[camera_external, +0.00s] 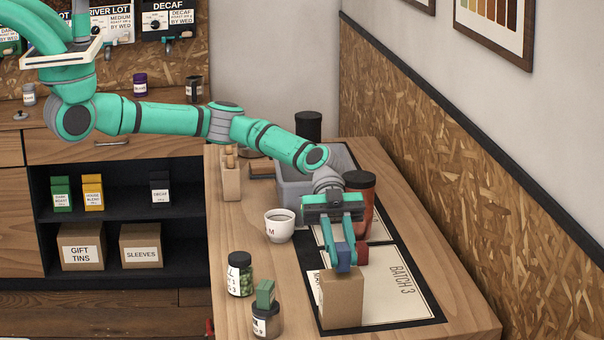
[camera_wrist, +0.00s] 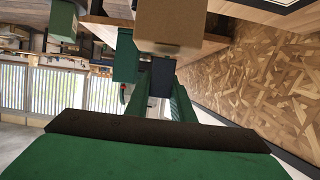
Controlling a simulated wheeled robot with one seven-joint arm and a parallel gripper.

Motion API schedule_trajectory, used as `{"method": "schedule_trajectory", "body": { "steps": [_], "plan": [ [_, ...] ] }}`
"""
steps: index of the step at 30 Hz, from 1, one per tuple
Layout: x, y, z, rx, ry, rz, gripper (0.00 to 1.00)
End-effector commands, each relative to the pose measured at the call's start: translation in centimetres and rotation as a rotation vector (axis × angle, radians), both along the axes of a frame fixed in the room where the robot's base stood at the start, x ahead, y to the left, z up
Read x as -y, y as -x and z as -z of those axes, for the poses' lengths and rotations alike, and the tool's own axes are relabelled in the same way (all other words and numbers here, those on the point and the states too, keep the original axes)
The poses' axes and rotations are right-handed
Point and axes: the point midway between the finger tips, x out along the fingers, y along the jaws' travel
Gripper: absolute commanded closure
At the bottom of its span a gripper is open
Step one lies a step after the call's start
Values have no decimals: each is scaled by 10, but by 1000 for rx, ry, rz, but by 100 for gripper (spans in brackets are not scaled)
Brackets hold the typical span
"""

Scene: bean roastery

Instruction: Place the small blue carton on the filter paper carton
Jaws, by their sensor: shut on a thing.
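The small blue carton (camera_external: 343,258) is between the fingers of my gripper (camera_external: 347,250), which is shut on it. A plain brown carton (camera_external: 341,302), which looks like the filter paper carton, stands upright on the table directly below. The blue carton is over its top, near the back; I cannot tell whether they touch. In the wrist view the blue carton (camera_wrist: 162,78) shows dark between the fingers, close to the brown carton (camera_wrist: 172,25). No label is readable on the brown carton.
A small red block (camera_external: 361,253) is close beside the right finger. The brown carton stands on a dark-edged mat (camera_external: 425,305) marked Batch 3. A white cup (camera_external: 280,226), a green-filled jar (camera_external: 240,273) and a small green carton (camera_external: 265,293) on another jar (camera_external: 266,322) are left. A reddish canister (camera_external: 366,215) stands behind.

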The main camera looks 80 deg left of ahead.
Motion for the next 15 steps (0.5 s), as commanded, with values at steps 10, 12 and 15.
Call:
{"method": "schedule_trajectory", "body": {
  "steps": [10,12,15],
  "plan": [
    [-3,-4,12,1,0,-5,100],
    [-3,-4,12,1,0,-5,100],
    [-3,-4,13,1,0,-5,100]
  ]
}}
